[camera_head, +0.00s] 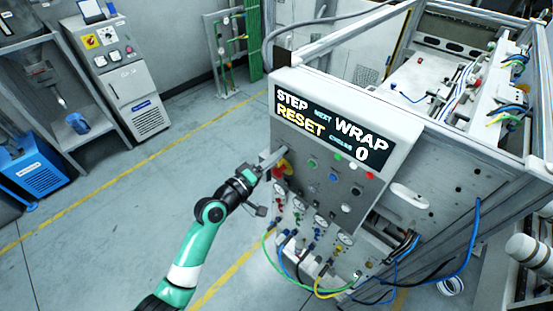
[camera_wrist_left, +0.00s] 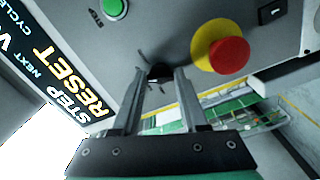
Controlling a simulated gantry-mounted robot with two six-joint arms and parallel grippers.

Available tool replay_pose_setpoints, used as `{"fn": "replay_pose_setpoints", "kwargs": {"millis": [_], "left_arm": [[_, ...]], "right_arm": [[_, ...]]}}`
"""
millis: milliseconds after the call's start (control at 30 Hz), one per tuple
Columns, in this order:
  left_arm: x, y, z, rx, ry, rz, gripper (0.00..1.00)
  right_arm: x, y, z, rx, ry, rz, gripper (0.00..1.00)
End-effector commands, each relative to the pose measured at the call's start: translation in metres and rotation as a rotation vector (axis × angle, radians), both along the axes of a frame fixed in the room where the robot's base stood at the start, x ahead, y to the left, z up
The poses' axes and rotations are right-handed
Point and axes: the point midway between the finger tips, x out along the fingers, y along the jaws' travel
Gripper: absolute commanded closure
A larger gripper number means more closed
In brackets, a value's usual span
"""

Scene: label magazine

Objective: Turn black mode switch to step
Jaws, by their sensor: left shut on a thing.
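The black mode switch (camera_wrist_left: 160,72) is a small dark knob on the grey panel, between my left fingertips in the left wrist view. My left gripper (camera_wrist_left: 164,80) is shut on it. Short marks lie around the knob, but I cannot read its position. In the head view my left gripper (camera_head: 268,161) is at the upper left of the panel front, and the switch is hidden there. The display (camera_head: 330,130) reads STEP, NEXT WRAP, RESET and CYCLES 0. My right gripper is not in view.
A red emergency button (camera_wrist_left: 233,54) on a yellow base stands close beside the fingers. A green button (camera_wrist_left: 116,8) is on the other side. Gauges (camera_head: 321,221) and hoses (camera_head: 272,250) crowd the lower panel. The floor (camera_head: 130,220) to the left is open.

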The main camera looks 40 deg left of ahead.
Motion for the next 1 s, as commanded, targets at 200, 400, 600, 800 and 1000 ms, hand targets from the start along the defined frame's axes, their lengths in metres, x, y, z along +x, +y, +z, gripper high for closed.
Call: {"fn": "replay_pose_setpoints", "kwargs": {"millis": [200, 400, 600, 800, 1000], "left_arm": [[0.0, 0.0001, -0.0001, 0.031, 0.001, 0.0, 1.0], [0.0, 0.0001, 0.0003, 0.033, 0.001, 0.0, 1.0], [-0.0001, 0.0, 0.0002, 0.032, 0.001, 0.0, 0.5], [0.0, 0.0001, 0.0001, 0.032, 0.001, 0.0, 0.27], [-0.0005, 0.0, 0.0, 0.031, 0.001, 0.0, 0.27]], "right_arm": [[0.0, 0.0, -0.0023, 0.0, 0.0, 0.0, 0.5], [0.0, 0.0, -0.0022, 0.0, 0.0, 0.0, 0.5], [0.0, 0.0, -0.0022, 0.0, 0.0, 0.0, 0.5], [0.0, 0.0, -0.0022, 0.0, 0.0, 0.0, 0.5], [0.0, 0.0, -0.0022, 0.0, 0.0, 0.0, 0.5]]}}
